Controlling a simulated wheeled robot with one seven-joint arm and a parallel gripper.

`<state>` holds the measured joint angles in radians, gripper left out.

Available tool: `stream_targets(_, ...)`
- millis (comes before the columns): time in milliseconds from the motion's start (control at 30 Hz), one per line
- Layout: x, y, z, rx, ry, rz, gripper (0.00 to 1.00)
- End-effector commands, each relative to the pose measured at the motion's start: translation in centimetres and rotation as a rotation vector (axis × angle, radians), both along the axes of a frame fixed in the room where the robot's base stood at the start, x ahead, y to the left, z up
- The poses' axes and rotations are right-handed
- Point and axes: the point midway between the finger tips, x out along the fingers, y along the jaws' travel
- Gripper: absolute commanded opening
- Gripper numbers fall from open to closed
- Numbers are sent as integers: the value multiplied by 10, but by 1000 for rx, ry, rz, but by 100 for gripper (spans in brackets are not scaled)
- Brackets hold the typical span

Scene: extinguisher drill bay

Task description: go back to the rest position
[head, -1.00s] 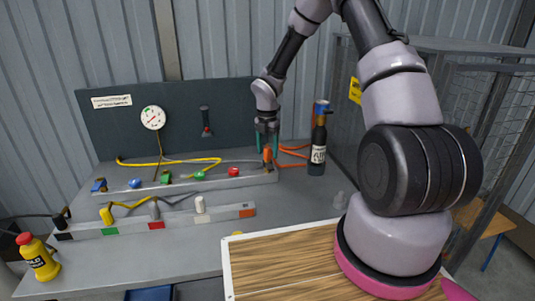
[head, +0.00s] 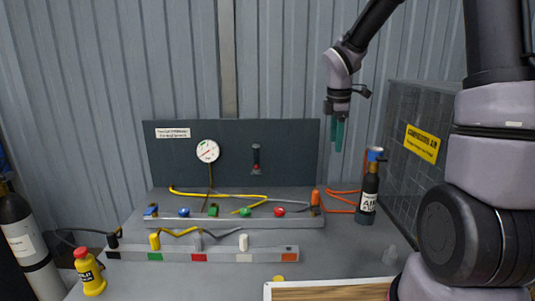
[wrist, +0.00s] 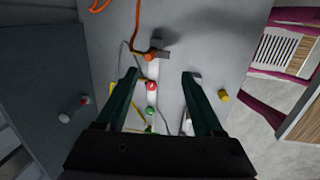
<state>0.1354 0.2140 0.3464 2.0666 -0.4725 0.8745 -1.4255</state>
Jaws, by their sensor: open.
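My gripper (head: 337,136) is raised in front of the wall, above the right end of the bench. Its two green fingers are apart, with nothing between them. In the wrist view my gripper (wrist: 162,75) is open over the bench. The orange connector (head: 315,203) stands at the right end of the back rail (head: 235,222), well below the fingers. It also shows in the wrist view (wrist: 152,55), with an orange hose by it.
A dark bottle (head: 368,195) stands right of the rail, near a mesh cage (head: 410,165). A dark panel (head: 285,160) with a gauge (head: 207,151) stands behind. The front rail (head: 180,255) holds several connectors. A yellow bottle (head: 90,275) stands at left.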

Motion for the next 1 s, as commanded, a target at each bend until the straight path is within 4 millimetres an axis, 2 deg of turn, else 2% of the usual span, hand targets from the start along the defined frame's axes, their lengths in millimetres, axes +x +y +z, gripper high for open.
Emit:
stream_targets(33, -13, -4, 21, 16, -38, -112, 69)
stream_targets(200, -61, -15, 73, 126, -145, -531, 69)
stream_targets(300, -91, -20, 99, 221, -201, -772, 69)
stream_targets(500, -154, -25, 136, 475, -268, -1238, 69)
stream_targets(600, -182, -26, 147, 617, -268, -1442, 69)
stream_targets(733, -209, -26, 155, 771, -240, -1639, 69)
stream_targets(833, -221, -25, 158, 846, -216, -1731, 69)
stream_targets(1000, -228, -25, 158, 889, -197, -1785, 69)
